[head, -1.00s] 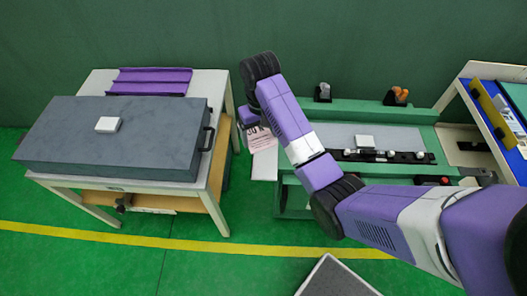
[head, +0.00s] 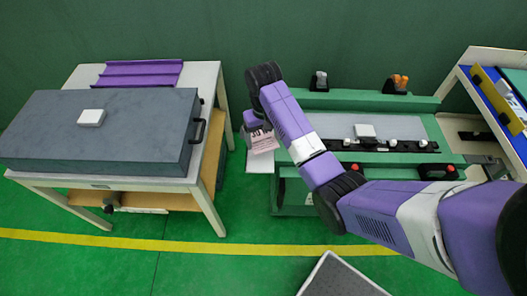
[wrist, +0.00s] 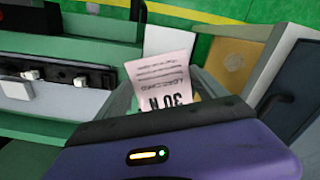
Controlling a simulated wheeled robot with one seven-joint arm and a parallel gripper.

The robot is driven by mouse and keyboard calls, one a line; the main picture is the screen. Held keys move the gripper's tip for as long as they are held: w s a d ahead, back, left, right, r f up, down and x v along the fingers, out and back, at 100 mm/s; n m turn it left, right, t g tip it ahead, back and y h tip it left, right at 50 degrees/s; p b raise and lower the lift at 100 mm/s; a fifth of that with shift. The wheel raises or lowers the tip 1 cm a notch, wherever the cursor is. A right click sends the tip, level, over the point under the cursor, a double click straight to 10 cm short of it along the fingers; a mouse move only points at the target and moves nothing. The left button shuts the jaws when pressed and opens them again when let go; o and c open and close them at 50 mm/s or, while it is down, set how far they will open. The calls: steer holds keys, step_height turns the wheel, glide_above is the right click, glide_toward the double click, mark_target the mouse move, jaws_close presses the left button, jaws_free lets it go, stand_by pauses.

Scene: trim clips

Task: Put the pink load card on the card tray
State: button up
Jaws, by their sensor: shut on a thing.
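The pink load card (head: 262,142) hangs from my gripper (head: 254,127) in the head view, left of the green bench. In the wrist view the card (wrist: 165,82) sticks out beyond my gripper, its printed face showing, with "30 N" upside down. My gripper is shut on the card; its fingertips are mostly hidden. A white plate (head: 261,166) at the bench's left end lies below and behind the card, and it also shows in the wrist view (wrist: 168,40). A purple ridged tray (head: 142,80) lies on the left table. I cannot tell which of these is the card tray.
The left table (head: 208,80) carries a large grey case (head: 60,135) with a handle facing the bench. The green bench (head: 335,100) holds a black rail (head: 395,146) and small holders. Green floor shows between table and bench. A grey-topped bin (head: 340,278) stands at the front.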

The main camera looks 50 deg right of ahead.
mark_target(263, 155)
steer(key=shift+f, duration=3.4)
steer(key=o, duration=1.3)
steer(key=shift+f, duration=0.1)
steer(key=shift+c, duration=0.2)
